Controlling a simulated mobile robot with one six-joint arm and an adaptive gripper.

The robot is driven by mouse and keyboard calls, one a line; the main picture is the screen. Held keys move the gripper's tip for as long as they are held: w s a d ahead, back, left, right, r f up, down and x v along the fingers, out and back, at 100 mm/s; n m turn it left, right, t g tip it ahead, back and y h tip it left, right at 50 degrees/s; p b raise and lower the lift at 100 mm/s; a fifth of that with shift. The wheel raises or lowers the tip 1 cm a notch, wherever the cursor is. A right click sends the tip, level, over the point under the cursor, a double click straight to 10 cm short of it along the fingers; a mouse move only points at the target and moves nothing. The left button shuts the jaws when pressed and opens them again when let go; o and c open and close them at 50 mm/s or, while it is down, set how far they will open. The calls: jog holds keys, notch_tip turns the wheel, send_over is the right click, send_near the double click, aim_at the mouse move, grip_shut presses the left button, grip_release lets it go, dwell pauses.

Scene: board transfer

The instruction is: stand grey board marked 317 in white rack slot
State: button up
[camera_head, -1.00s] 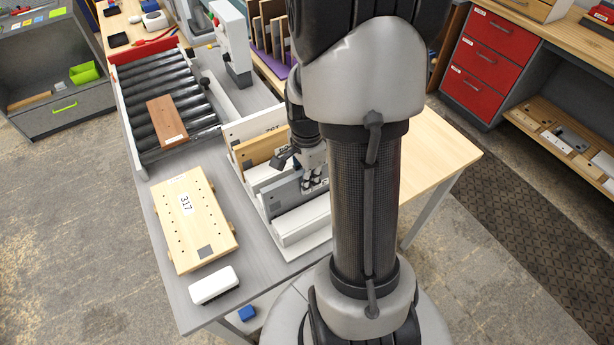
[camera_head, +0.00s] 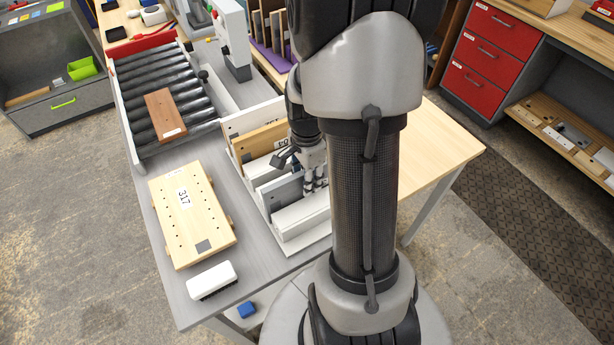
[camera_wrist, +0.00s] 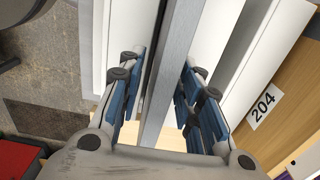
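A grey board (camera_head: 284,188) stands upright in a slot of the white rack (camera_head: 303,218); its number is hidden by my arm. In the wrist view its long grey edge (camera_wrist: 172,65) runs between my two fingers. My gripper (camera_wrist: 165,97) is open around this edge, with gaps showing between the blue pads and the board. In the head view my gripper (camera_head: 315,180) is low over the rack, partly behind my arm. The number 317 that shows is on a light wooden block (camera_head: 205,222) lying flat on the table left of the rack.
Other boards stand behind in the rack, including a wooden one (camera_head: 262,143); a wooden board in the wrist view (camera_wrist: 275,85) reads 204. A white brush (camera_head: 212,277) lies at the table's front. A brown board (camera_head: 164,113) lies on the roller conveyor (camera_head: 195,93).

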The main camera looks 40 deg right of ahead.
dwell(0.3)
notch_tip(320, 180, up, 12)
dwell(0.4)
jog(key=shift+a, duration=0.1)
dwell(0.4)
jog(key=shift+s+a+r+n+t, duration=0.75)
jog(key=shift+s+a+r+n, duration=0.85)
jog(key=shift+a+n, duration=1.8)
jog(key=shift+s+a+r+n+t, duration=0.8)
jog(key=shift+s+a+r+n, duration=0.75)
jog(key=shift+a+n, duration=1.9)
jog(key=shift+s+a+r+n+t, duration=0.75)
jog(key=shift+s+a+r+n, duration=0.8)
jog(key=shift+a+n, duration=1.85)
jog(key=shift+d, duration=0.2)
